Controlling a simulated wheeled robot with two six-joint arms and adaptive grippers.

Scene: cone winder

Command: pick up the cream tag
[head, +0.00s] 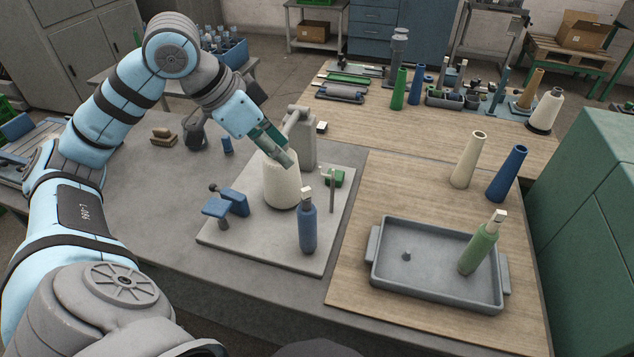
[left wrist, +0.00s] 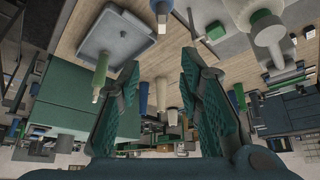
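Three small pale pieces could be the cream tag; I cannot tell which. One pale piece (head: 306,192) tops a blue spindle-like piece (head: 307,228), one pale piece (head: 499,215) tops a green one (head: 478,249), and one small pale block (head: 321,127) lies beside the grey post (head: 303,140). My left gripper (head: 282,152) is over the cream cone (head: 282,185) on the grey plate. In the left wrist view, the left gripper's fingers (left wrist: 160,75) stand wide apart with nothing between them. My right gripper is not in view.
A grey tray (head: 390,285) holds the green piece at the right front. A tan cone (head: 467,160) and a blue cone (head: 507,173) stand behind it. A blue clamp-like piece (head: 225,203) and a thin rod (head: 332,192) stand on the grey plate (head: 240,250).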

